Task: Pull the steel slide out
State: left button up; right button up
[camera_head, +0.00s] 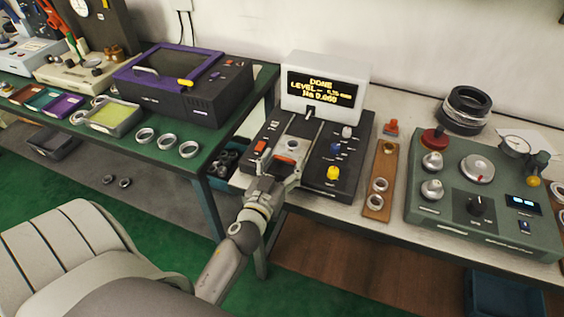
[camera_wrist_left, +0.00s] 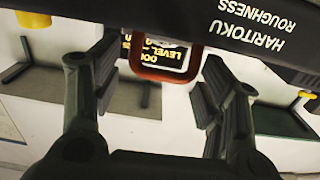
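The steel slide (camera_head: 300,128) lies in the top of the dark roughness tester (camera_head: 328,160), with a ring (camera_head: 292,145) on its front part. In the left wrist view a red-brown loop handle (camera_wrist_left: 167,74) sticks out from the tester's dark front edge (camera_wrist_left: 205,18). In the wrist view this gripper (camera_wrist_left: 153,88) is open, with one finger on each side of the handle and visible gaps. My right gripper is not in view.
To the right are a wooden strip with rings (camera_head: 379,185) and a green instrument (camera_head: 480,190). On the left, a green table (camera_head: 178,133) carries a purple-black machine (camera_head: 185,82) and loose rings.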

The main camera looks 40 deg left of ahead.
pick_arm(q)
jog(key=shift+r, duration=0.1)
jog(key=shift+a+r, duration=0.1)
jog(key=shift+r, duration=0.35)
notch_tip(320, 180, up, 9)
jog(key=shift+s+f, duration=0.1)
dwell(0.9)
